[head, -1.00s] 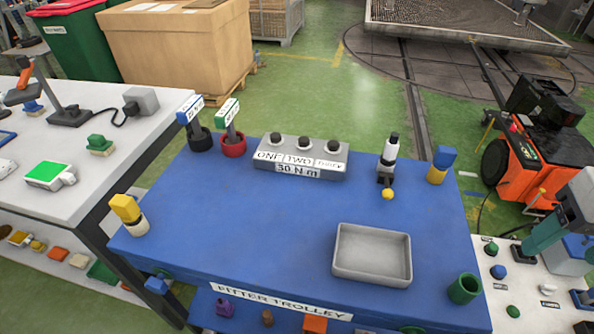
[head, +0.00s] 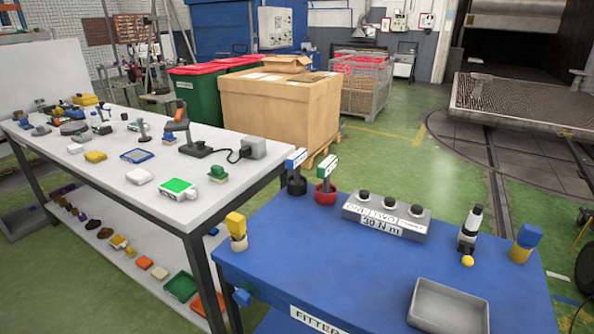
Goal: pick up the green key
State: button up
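On the blue fitter trolley (head: 290,262), a piece with a green-edged white label (head: 328,169) stands upright in a red round holder (head: 325,196). It may be the green key, but its shape below the label is too small to tell. Just left of it, a similar piece with a blue-edged white label (head: 296,159) stands in a black holder (head: 296,186). My gripper is not in view.
The trolley also holds a grey box with several black knobs (head: 388,215), a yellow piece (head: 236,224), a microscope-like stand (head: 469,230), a blue-topped yellow piece (head: 526,243) and a grey tray (head: 448,308). The white bench (head: 110,175) is cluttered. The trolley's middle is clear.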

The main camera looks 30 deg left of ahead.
aim_at(323, 171)
jog(key=u, duration=2.9)
jog(key=i, duration=3.75)
jog(key=z, duration=3.9)
